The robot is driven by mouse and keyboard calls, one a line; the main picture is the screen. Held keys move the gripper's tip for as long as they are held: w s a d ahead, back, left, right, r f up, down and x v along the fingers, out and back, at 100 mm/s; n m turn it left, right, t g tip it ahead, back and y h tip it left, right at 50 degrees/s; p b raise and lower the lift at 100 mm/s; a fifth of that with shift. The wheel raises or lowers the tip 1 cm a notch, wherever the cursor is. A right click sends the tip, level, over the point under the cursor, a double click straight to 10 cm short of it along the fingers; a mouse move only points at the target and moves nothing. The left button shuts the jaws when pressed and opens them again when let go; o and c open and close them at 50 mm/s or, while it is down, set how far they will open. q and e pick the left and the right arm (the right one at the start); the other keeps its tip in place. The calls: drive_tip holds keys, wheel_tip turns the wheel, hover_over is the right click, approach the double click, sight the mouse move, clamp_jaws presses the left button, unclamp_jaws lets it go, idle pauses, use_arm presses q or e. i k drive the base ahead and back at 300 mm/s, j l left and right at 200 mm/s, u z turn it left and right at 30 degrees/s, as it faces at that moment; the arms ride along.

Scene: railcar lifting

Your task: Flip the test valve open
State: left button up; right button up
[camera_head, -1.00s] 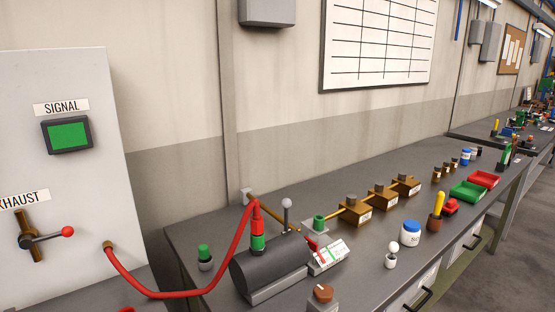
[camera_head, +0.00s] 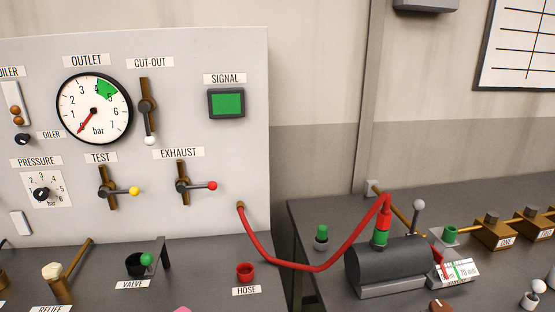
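The test valve (camera_head: 108,189) is on the grey panel under the TEST label (camera_head: 101,158). Its body is a vertical brown pipe. Neither of my grippers is in the head view.
The exhaust valve (camera_head: 183,186) with a red knob is just right of the test valve. Above are the outlet gauge (camera_head: 95,108), needle near zero, and the cut-out valve (camera_head: 146,105). A red hose (camera_head: 318,268) runs from the panel to a black cylinder (camera_head: 385,264). The bench holds small fittings.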

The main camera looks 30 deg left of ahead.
sight(104, 192)
drive_tip(key=u, duration=1.9)
